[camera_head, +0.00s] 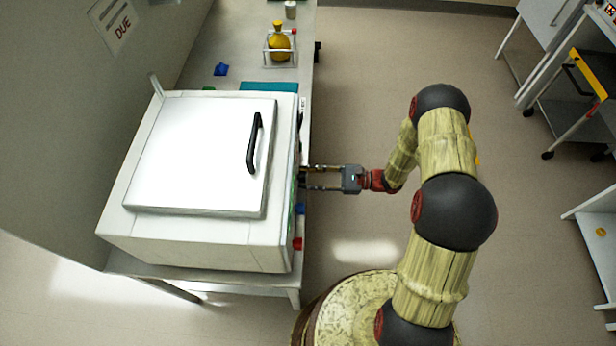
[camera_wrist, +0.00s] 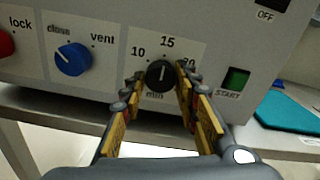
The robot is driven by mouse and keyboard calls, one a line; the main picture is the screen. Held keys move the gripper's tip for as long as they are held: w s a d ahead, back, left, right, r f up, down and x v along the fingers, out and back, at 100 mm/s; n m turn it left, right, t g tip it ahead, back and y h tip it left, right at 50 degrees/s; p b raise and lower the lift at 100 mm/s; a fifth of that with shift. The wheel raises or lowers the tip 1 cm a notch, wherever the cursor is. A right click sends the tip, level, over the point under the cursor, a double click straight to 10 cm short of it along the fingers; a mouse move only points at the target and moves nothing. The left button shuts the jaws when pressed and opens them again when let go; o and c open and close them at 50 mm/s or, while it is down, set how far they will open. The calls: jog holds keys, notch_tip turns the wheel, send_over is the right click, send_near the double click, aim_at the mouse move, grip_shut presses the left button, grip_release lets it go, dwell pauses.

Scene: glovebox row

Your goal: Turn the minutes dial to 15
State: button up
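The black minutes dial (camera_wrist: 160,76) sits on the white front panel, with 10, 15 and 20 printed around it and "min" below. Its pale pointer line stands nearly upright, toward the 15. In the wrist view my gripper (camera_wrist: 163,84) has one yellow-padded finger on each side of the dial. The fingers are spread, and a small gap seems to show on both sides; contact is not clear. In the head view my gripper (camera_head: 305,178) reaches the front of the white box-shaped machine (camera_head: 122,228); the dial is hidden there.
Left of the dial are a blue vent knob (camera_wrist: 73,59) and a red lock knob (camera_wrist: 5,43). A green START button (camera_wrist: 235,79) is on the right. A teal mat (camera_wrist: 290,113) lies on the bench beside the machine. The floor (camera_head: 370,90) behind my arm is clear.

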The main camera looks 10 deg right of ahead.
jog(key=o, duration=0.3)
jog(key=shift+r, duration=0.1)
jog(key=d, duration=0.4)
jog(key=s+d, duration=0.1)
jog(key=d, duration=0.3)
jog(key=s+d, duration=0.1)
jog(key=d, duration=0.2)
jog(key=shift+s+d, duration=0.1)
jog(key=shift+d, duration=0.3)
dwell(0.3)
